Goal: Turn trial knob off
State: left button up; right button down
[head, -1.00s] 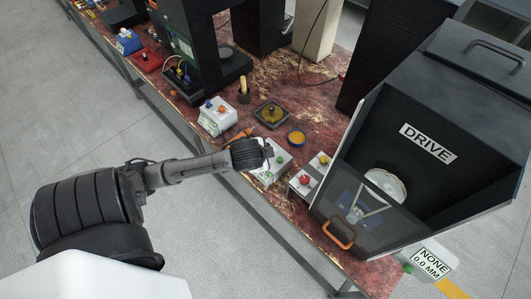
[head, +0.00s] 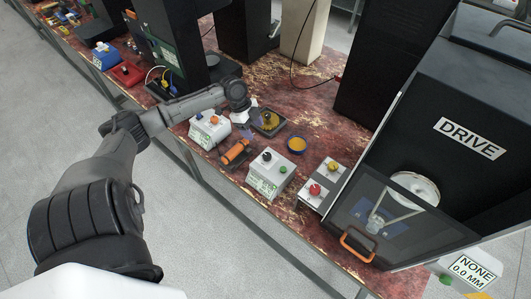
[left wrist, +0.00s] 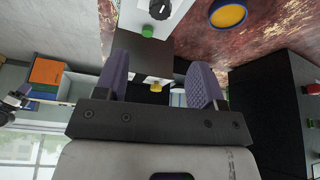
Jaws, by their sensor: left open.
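A grey-white box (head: 264,181) on the worn red bench carries a black knob (head: 267,157) and a green button (head: 283,170). The small print on its front is too small to read. In the left wrist view, a black knob (left wrist: 160,9) and a green button (left wrist: 147,31) show on a pale box at the top edge, beyond the fingers. My left gripper (head: 248,130) is over the bench, behind and left of the knob box, apart from it. Its two purple fingers (left wrist: 160,80) are spread with nothing between them. My right gripper is out of view.
An orange-handled tool (head: 236,152) lies left of the box, beside another white box with knobs (head: 208,131). A blue-rimmed dish (head: 296,143) stands behind. A box with a red button (head: 315,190) and the black DRIVE machine (head: 457,170) stand right.

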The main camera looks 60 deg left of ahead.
aim_at(266, 155)
pick_arm(q)
jog(key=b+x, duration=0.1)
jog(key=x, duration=1.2)
jog(key=shift+s+f+b, duration=0.1)
jog(key=shift+f+b, duration=0.1)
jog(key=shift+b, duration=0.2)
jog(key=shift+c, duration=0.2)
